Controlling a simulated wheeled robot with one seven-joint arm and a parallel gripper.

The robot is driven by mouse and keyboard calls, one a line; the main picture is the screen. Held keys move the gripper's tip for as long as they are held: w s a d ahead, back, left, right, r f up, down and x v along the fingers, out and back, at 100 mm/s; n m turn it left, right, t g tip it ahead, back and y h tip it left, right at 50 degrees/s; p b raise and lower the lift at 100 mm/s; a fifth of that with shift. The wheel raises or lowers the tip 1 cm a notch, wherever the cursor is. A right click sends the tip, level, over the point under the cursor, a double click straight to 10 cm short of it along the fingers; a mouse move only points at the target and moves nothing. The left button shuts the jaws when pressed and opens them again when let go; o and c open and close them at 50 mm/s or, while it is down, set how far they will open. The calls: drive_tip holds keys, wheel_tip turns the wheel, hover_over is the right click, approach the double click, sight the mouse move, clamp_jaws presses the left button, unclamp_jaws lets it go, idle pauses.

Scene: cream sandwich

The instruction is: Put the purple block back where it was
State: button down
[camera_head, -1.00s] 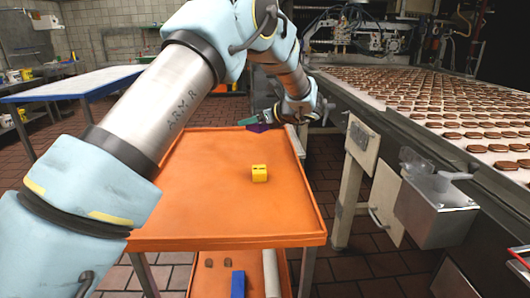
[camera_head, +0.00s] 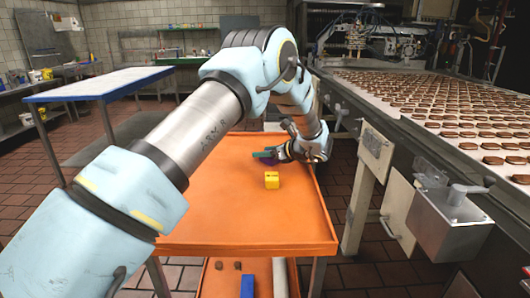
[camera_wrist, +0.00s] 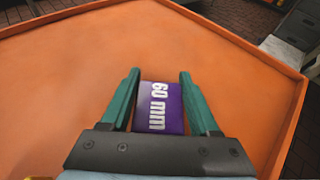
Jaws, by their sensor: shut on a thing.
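My gripper (camera_head: 265,157) is over the far part of the orange tray top (camera_head: 215,215), just beyond the yellow block. The purple block (camera_wrist: 160,107), with "60 mm" in white on it, sits between the two green fingers (camera_wrist: 158,100) in the wrist view, and they are shut on it. In the head view only a small dark purple part (camera_head: 268,162) shows below the fingers. I cannot tell whether its underside touches the tray.
A yellow block (camera_head: 272,180) stands on the tray on the near side of my gripper. A conveyor (camera_head: 385,105) with rows of biscuits runs along the right. The tray has a raised rim. A blue block (camera_head: 247,285) lies on the shelf below.

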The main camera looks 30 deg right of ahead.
drive_tip(key=shift+c, duration=0.6)
unclamp_jaws()
